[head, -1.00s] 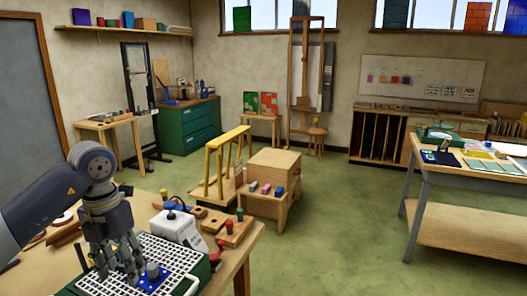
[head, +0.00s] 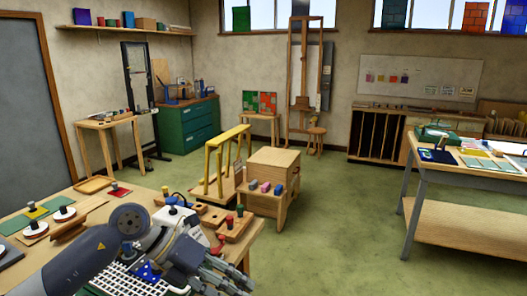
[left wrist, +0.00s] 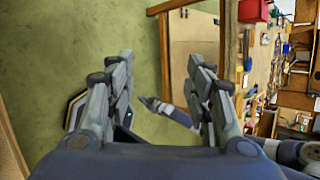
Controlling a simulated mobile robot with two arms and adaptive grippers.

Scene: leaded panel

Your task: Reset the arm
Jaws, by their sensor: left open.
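My left gripper (head: 212,268) is low in the middle left of the head view, its fingers pointing right and down past the workbench's right edge. In the left wrist view its two fingers (left wrist: 160,95) stand well apart with nothing held between them. Below it in the head view, a white grid tray (head: 118,280) on the workbench (head: 95,216) holds a blue glass piece (head: 148,272), partly hidden by my arm. My right gripper does not show in the head view.
A white grinder-like machine (head: 172,217) and wooden blocks with coloured knobs (head: 234,229) stand close beside the gripper on the bench. A wooden stand (head: 272,171) is beyond. A second table (head: 465,185) is at the right. Green floor (head: 330,235) between is clear.

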